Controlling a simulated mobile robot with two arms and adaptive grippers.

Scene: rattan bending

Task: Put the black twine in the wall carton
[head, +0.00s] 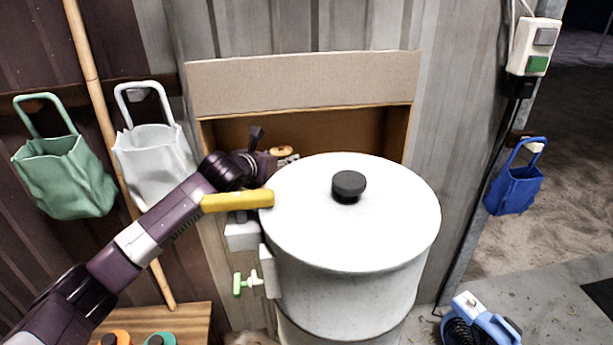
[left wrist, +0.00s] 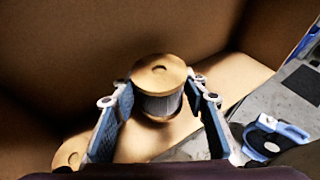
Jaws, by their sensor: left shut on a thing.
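The open cardboard carton (head: 300,82) is on the corrugated wall behind the white drum, its flap raised. My left gripper (head: 272,160) is at the carton's left part. In the left wrist view, my left gripper (left wrist: 160,105) is shut on an upright spool with a wooden top (left wrist: 158,72) and greyish dark winding, which I take to be the black twine. The spool is inside the carton, close above or on its floor (left wrist: 235,75); contact is unclear. The spool's wooden top also shows in the head view (head: 281,150). My right gripper is out of view.
The white drum (head: 330,235) with a black knob blocks the carton's lower front. Another wooden spool end (left wrist: 70,153) shows at lower left. Green (head: 65,178), white (head: 155,160) and blue (head: 514,190) bags hang around. A blue-handled device (head: 485,325) stands on the floor.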

